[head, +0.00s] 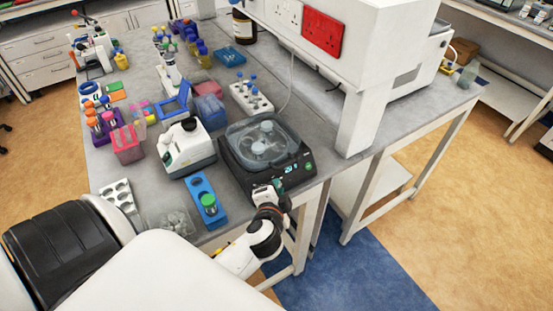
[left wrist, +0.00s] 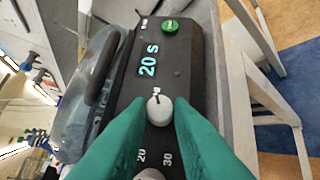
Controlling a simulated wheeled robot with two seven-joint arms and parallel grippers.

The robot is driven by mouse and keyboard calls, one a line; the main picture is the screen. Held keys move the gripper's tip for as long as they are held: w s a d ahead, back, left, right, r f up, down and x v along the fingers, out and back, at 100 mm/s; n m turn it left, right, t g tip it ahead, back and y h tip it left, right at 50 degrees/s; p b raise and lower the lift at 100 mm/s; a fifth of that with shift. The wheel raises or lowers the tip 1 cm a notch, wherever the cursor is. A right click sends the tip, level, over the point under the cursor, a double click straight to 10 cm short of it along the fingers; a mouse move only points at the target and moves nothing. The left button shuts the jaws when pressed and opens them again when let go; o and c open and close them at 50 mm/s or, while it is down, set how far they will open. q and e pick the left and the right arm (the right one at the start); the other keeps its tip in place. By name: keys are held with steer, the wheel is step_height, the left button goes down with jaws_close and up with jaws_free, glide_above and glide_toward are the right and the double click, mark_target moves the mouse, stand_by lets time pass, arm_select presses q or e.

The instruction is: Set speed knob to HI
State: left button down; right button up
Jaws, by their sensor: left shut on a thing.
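A black bench device (head: 265,150) with a clear lid stands at the table's front edge. In the left wrist view its front panel (left wrist: 190,75) carries a display (left wrist: 149,60) reading "20 s" and a green button (left wrist: 171,26). A small grey knob (left wrist: 160,108) sits between the green fingertips of my left gripper (left wrist: 160,114), which is shut on it. A dark pointer line on the knob points up the picture, toward a small white label too small to read surely. In the head view my left gripper (head: 266,193) is at the device's front panel. My right gripper is not in view.
A second grey knob (left wrist: 150,174) shows partly, below the numbers 20 and 30. A blue rack (head: 206,203) with a green-capped item and a white instrument (head: 186,147) stand left of the device. A white cabinet (head: 372,60) stands behind right.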

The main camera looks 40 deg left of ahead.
arm_select(q)
steer(key=c, duration=1.3)
jaws_free()
steer(key=b+v, duration=0.2)
steer(key=v, duration=1)
steer(key=shift+b, duration=0.35)
steer(key=shift+f, duration=0.1)
